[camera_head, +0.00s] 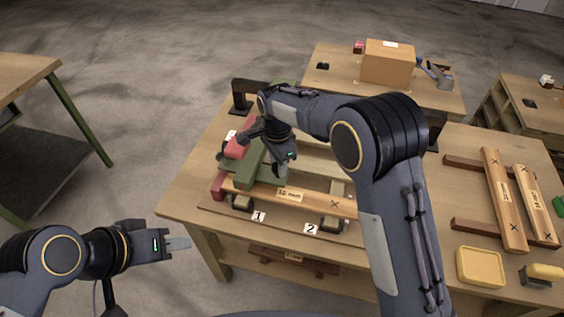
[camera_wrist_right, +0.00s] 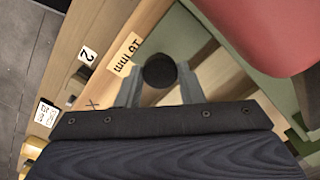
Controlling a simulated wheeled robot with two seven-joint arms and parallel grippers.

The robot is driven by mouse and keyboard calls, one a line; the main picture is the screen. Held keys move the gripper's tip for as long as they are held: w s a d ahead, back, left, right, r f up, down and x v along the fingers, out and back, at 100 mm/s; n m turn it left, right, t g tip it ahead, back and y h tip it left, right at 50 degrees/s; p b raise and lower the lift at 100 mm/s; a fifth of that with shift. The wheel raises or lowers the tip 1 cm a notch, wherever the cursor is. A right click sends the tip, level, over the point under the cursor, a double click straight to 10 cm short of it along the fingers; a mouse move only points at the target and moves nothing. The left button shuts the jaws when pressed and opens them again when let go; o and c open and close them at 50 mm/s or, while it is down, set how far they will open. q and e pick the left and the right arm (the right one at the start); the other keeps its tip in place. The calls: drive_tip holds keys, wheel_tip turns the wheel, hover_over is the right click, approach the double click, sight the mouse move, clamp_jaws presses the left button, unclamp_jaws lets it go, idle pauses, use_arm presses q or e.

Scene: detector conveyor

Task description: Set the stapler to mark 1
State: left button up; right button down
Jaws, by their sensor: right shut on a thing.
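The stapler, a red and green body (camera_head: 250,167), stands over the left part of a wooden plank (camera_head: 310,197) labelled 16 mm, near the white mark 1 card (camera_head: 259,216). My right gripper (camera_head: 281,170) is at the stapler's right side. In the right wrist view its fingers (camera_wrist_right: 160,90) are shut on a round black knob (camera_wrist_right: 160,71), apparently the stapler's handle. The red part (camera_wrist_right: 275,30) shows close by there. Mark 2 (camera_head: 311,229) lies to the right, below a cross on the plank. My left gripper (camera_head: 180,243) hangs off the table, its fingers edge-on.
Two labelled planks (camera_head: 503,200) rest on red-brown bars at the table's right. A yellow tray (camera_head: 480,266) and a yellow-topped block (camera_head: 541,275) are at the front right. A cardboard box (camera_head: 388,62) stands on the back table. Floor is clear around my left gripper.

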drive_tip(key=c, duration=1)
unclamp_jaws()
drive_tip(key=shift+o, duration=0.2)
drive_tip(key=shift+r, duration=0.1)
wheel_tip(320, 180, up, 8)
drive_tip(key=shift+f+b, duration=0.25)
drive_tip(key=shift+b, duration=0.25)
drive_tip(key=shift+r, duration=0.1)
